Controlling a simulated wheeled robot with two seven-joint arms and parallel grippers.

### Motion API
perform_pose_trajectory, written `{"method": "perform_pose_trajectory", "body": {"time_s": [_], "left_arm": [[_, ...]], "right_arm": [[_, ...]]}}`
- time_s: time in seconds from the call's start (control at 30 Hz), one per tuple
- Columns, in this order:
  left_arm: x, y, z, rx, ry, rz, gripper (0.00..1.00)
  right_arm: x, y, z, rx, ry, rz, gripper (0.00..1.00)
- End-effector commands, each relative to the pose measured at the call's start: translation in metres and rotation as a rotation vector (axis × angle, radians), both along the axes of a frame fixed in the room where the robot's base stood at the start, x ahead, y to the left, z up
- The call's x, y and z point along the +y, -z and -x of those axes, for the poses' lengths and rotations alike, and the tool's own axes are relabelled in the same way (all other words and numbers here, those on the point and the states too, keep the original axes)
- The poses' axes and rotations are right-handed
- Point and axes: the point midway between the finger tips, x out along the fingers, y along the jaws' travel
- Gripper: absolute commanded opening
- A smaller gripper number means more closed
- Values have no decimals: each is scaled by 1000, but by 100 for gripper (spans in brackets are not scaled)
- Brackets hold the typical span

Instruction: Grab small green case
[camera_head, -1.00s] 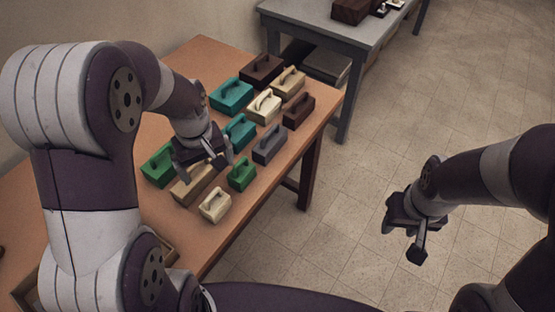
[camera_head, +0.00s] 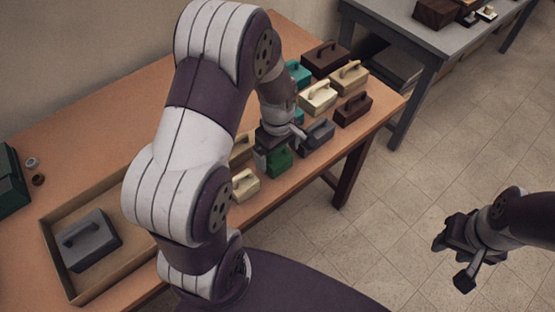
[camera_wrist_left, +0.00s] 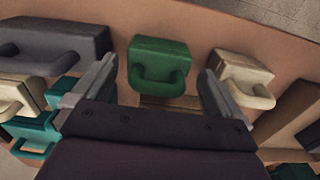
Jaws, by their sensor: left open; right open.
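The small green case (camera_head: 279,161) stands on the wooden table, partly hidden behind my left gripper in the head view. In the left wrist view the small green case (camera_wrist_left: 159,64) sits upright between and beyond the spread fingers, its handle towards the gripper. My left gripper (camera_head: 280,146) is open and empty, just above and beside the case; I cannot tell whether it touches. My right gripper (camera_head: 452,262) is open and empty over the floor at the right.
A small cream case (camera_head: 245,186) and a grey case (camera_head: 318,134) stand close on either side. More cases, such as a dark brown one (camera_head: 353,109), stand behind. A wooden tray (camera_head: 75,290) at the left holds a grey case (camera_head: 90,242).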

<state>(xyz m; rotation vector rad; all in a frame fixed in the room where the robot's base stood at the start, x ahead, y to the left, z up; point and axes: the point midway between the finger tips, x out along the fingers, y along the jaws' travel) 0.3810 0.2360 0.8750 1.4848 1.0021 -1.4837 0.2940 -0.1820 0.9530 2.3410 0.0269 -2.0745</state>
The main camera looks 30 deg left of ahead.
Motion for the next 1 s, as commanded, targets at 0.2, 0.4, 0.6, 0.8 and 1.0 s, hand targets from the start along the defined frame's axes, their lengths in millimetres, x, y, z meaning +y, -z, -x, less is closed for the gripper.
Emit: {"method": "perform_pose_trajectory", "body": {"time_s": [0.2, 0.4, 0.6, 0.8, 1.0], "left_arm": [[-2, 30, 0, 0, 1, 0, 100], [-2, 30, 0, -1, 1, -1, 100], [-2, 30, 0, -1, 1, -1, 50], [-2, 30, 0, -1, 1, -1, 50], [-1, 17, -1, -4, 1, -1, 50]], "right_arm": [[0, 1, 0, 0, 0, 0, 43], [0, 1, 0, 0, 0, 0, 43], [0, 1, 0, 0, 0, 0, 43], [0, 1, 0, 0, 0, 0, 43], [0, 0, 0, 0, 0, 0, 43]]}}
